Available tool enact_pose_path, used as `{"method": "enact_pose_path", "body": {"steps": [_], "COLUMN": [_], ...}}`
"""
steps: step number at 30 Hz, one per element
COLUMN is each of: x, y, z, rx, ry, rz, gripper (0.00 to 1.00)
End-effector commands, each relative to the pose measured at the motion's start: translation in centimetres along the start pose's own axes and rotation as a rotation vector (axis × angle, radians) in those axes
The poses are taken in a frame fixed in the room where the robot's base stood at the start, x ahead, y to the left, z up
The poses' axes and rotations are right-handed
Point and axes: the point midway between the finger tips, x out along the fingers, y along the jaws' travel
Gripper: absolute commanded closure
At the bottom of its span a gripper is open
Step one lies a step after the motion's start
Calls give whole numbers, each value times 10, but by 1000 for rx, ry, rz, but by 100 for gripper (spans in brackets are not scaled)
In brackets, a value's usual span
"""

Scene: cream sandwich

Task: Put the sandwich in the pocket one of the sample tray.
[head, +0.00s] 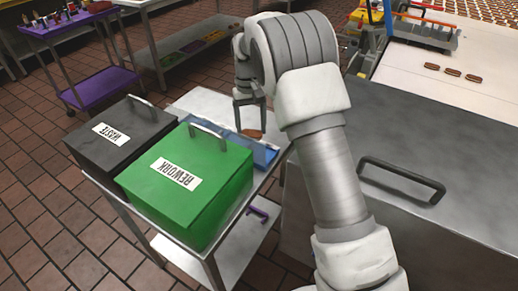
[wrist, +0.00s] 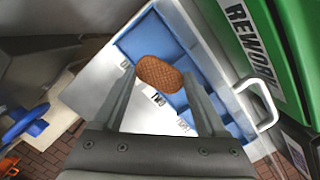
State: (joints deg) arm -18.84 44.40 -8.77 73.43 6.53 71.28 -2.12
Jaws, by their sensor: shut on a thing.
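The sandwich is a brown, oval, waffle-textured biscuit (wrist: 160,74), held between the two fingers of my gripper (wrist: 158,82). In the head view the sandwich (head: 251,134) hangs below my gripper (head: 250,122), over or just beside the tray. The blue sample tray (head: 266,155) lies on the cart behind the green box, partly hidden by it. In the wrist view the tray (wrist: 130,44) shows several pockets below the sandwich. One white label reads TWO; another is too small to read. The sandwich hides part of the tray, and I cannot tell which pocket is under it.
A green REWORK box (head: 190,180) and a black WASTE box (head: 122,135), both with handles, stand close to the tray on the metal cart (head: 195,100). A steel cabinet (head: 430,150) is to the right. Several sandwiches (head: 452,72) lie on the pale surface beyond it.

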Motion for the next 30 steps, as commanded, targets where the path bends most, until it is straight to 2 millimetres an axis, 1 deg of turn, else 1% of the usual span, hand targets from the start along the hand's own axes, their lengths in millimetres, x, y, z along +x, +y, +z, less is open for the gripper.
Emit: {"method": "enact_pose_path", "body": {"steps": [1, 3, 7, 11, 14, 19, 30], "x": [6, 13, 20, 25, 36, 60, 64], "y": [4, 9, 15, 17, 17, 16, 17], "z": [6, 13, 21, 23, 22, 18, 17], "rx": [1, 1, 0, 0, 0, 1, 0], "ry": [-2, -2, -1, 0, -3, -2, 0], "rz": [-1, -1, 0, 0, 0, 0, -1], "gripper": [77, 77, 77, 77, 77, 77, 77]}}
